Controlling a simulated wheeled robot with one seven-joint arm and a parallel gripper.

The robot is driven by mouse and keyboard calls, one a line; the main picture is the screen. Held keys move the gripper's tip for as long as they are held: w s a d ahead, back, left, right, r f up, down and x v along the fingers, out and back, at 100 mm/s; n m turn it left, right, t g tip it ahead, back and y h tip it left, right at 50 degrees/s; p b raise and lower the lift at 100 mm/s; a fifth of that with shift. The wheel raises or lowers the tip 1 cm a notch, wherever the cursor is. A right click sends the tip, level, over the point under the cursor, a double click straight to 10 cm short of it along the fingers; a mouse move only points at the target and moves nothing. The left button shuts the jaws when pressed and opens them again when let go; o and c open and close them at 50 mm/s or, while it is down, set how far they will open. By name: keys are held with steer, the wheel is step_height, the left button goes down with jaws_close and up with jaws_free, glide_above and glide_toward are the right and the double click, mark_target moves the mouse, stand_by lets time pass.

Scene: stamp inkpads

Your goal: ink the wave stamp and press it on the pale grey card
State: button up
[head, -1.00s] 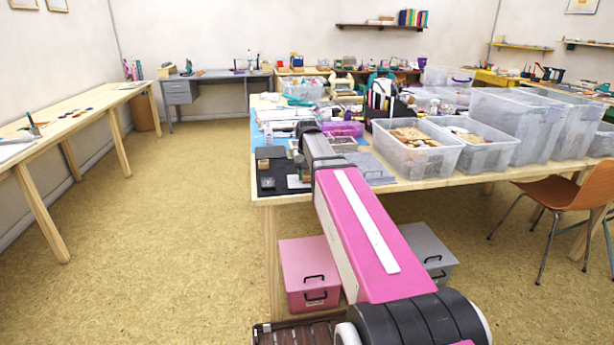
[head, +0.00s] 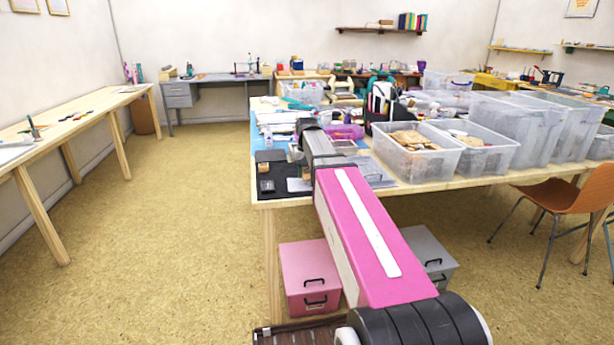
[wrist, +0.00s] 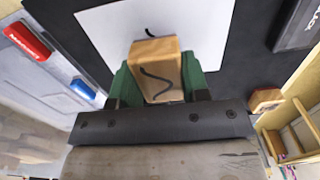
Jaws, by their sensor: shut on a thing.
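My gripper (wrist: 157,76) has green fingers and is shut on the wave stamp (wrist: 160,72), a wooden block with a dark wavy line on its top. The stamp is over the pale grey card (wrist: 111,34), which lies on a black mat. A short dark curved mark shows on the card just beyond the stamp. Whether the stamp touches the card I cannot tell. A dark inkpad with light lettering (wrist: 298,22) is at the upper right of the wrist view. In the head view my arm covers most of the stamping spot.
The black mat (head: 272,193) lies at the table's near left corner. Red (wrist: 27,40) and blue (wrist: 82,89) labelled items lie left of the card. A small wooden block (wrist: 266,99) is at the right. Clear bins (head: 408,165) stand right of my arm.

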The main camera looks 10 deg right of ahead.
steer(key=shift+r, duration=2)
steer(key=shift+s, duration=0.1)
